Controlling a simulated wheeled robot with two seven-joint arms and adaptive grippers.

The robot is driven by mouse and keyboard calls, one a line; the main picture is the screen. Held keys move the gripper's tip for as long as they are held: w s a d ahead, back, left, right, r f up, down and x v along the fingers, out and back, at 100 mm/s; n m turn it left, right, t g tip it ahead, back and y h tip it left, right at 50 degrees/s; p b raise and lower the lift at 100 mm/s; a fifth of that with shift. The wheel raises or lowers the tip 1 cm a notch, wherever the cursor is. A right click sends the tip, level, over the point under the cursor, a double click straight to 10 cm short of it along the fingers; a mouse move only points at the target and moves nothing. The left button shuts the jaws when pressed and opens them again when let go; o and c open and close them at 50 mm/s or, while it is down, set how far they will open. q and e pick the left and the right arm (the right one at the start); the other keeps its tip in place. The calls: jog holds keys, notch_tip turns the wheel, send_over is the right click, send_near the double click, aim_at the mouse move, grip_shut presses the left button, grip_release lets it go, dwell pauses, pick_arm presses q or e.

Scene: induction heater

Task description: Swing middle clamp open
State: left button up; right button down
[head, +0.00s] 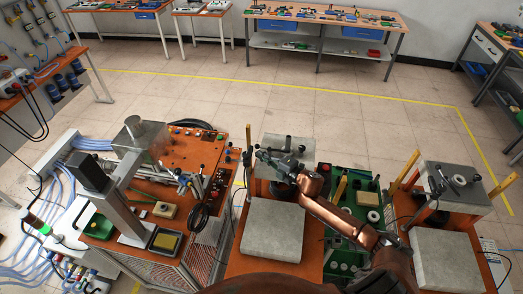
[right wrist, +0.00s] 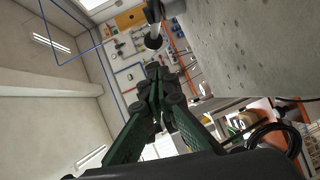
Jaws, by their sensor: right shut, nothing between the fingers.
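The middle station has a grey concrete block (head: 295,158) at its back, with the dark clamp hardware (head: 283,144) on top. My right arm reaches in from the lower right. Its right gripper (head: 263,154) is at the left part of this block, beside the clamp and partly covering it. In the right wrist view the green and black fingers (right wrist: 155,75) are shut together with nothing between them. A grey rod with a round black knob (right wrist: 153,41) shows just beyond the fingertips, apart from them in the picture. Whether they touch cannot be told. My left gripper is not in view.
A flat concrete slab (head: 273,230) lies in front on the orange middle bench. A green board (head: 345,215) and yellow posts stand to its right. Another clamp station (head: 455,185) is at far right. A press machine (head: 130,190) stands left. Concrete fills the wrist view's upper right (right wrist: 260,50).

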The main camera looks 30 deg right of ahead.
jog(key=shift+w+d, duration=0.3)
jog(key=shift+w, duration=0.2)
jog(key=shift+w+d+f, duration=0.2)
jog(key=shift+w+d, duration=0.1)
jog(key=shift+w, duration=0.25)
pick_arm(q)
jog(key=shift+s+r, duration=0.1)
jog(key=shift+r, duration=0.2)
pick_arm(e)
jog(key=shift+w+f, duration=0.1)
